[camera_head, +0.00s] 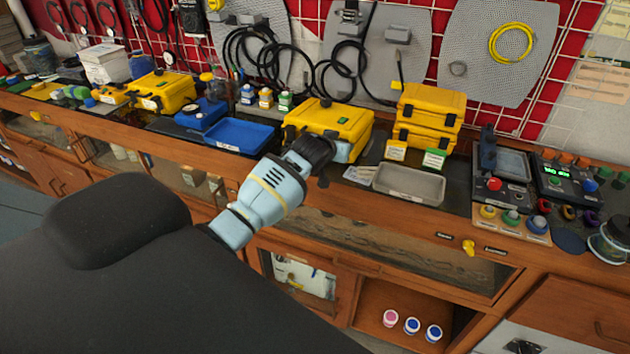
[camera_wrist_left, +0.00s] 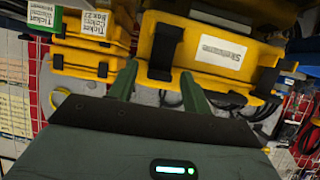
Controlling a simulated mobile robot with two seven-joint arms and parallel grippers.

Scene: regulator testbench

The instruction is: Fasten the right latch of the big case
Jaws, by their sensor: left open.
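The big case (camera_head: 328,118) is yellow and stands on the bench with its lid looking down. In the left wrist view the big case (camera_wrist_left: 220,50) shows a white label and two dark latches. The right latch (camera_wrist_left: 165,45) appears there on the picture's left side; whether it is fastened I cannot tell. My right gripper is not in view.
Two stacked yellow cases (camera_head: 427,115) stand to the right, with small labelled boxes in front. A grey tray (camera_head: 408,185) and a blue tray (camera_head: 238,136) lie on either side of the gripper. Black cables hang on the pegboard (camera_head: 385,45) behind.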

